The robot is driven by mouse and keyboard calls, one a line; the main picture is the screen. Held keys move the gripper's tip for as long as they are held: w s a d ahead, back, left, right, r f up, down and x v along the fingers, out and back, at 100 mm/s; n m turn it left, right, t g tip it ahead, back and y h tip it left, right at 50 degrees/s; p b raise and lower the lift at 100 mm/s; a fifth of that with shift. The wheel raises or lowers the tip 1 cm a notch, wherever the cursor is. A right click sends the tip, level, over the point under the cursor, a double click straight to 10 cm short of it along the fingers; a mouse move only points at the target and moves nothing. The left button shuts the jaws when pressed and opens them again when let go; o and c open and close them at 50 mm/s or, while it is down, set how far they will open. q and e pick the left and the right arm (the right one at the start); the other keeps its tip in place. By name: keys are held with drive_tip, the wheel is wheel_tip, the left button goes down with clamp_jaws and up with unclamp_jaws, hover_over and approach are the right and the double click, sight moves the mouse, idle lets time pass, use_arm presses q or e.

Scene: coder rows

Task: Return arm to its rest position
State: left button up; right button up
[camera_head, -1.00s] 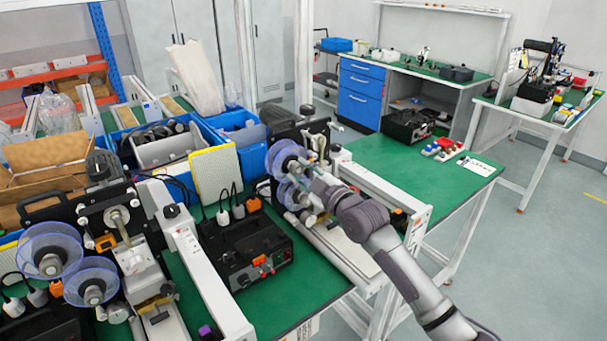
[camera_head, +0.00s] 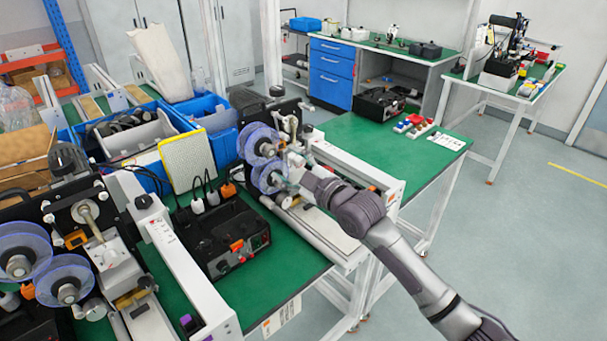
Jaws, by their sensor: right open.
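My right arm comes in from the lower right and reaches over the green workbench (camera_head: 290,300). My right gripper (camera_head: 292,165) is at the far machine (camera_head: 272,118) with the clear blue-rimmed discs (camera_head: 262,142). Its fingers are small and partly lost against the machine parts; it is open, and I see nothing held in it. I cannot tell whether it touches the machine. My left arm and left gripper are not in view.
A black power box (camera_head: 222,240) with plugs stands left of the arm. A second disc machine (camera_head: 95,225) is at the left. Blue bins (camera_head: 205,137) stand behind. Small red and white parts (camera_head: 413,124) lie on the far bench end. The floor at right is clear.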

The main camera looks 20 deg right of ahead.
drive_tip(key=v, duration=0.6)
drive_tip(key=s+a+f+m+g+h, duration=0.1)
drive_tip(key=s+a+f+m+g, duration=0.15)
drive_tip(key=s+f, duration=0.35)
drive_tip(key=s+a+f+m+g+h, duration=0.1)
drive_tip(key=s+f+m+g, duration=0.15)
drive_tip(key=s+f, duration=0.45)
drive_tip(key=s+f+m+g+h, duration=0.2)
drive_tip(key=s+f+m+g, duration=0.15)
drive_tip(key=s+f, duration=0.45)
drive_tip(key=s+f+m+g+h, duration=0.25)
drive_tip(key=s+g, duration=0.25)
drive_tip(key=s, duration=0.7)
wheel_tip(320, 180, down, 29)
drive_tip(key=s+g, duration=0.1)
drive_tip(key=s, duration=0.1)
drive_tip(key=s+d+f, duration=0.1)
drive_tip(key=s+f, duration=0.6)
drive_tip(key=s, duration=0.1)
drive_tip(key=s+d+f+g, duration=0.1)
drive_tip(key=s+d+f, duration=0.1)
drive_tip(key=s+f, duration=0.5)
drive_tip(key=shift+s+d+y, duration=0.35)
drive_tip(key=shift+g, duration=0.25)
